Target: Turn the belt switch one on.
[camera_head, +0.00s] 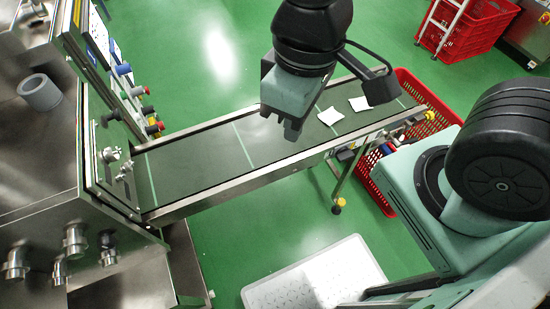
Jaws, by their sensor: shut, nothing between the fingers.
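A control panel (98,48) stands upright at the left, with several coloured knobs and buttons along its lower part. A blue knob (123,69) sticks out near its top, and a red-tipped knob (153,129) is lower down. Which of them is belt switch one cannot be told, as no labels are readable, and the switch positions are too small to tell. My gripper (290,132) is shut and empty, pointing down over the belt. It is well to the right of the panel and apart from all the knobs.
The dark conveyor belt (205,160) runs from the steel machine at left to a red crate (383,195) at right. White teabags (331,116) lie on its right part. Another red crate (468,30) stands at the back right. A white perforated step (315,278) is at the front. Green floor is clear behind the belt.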

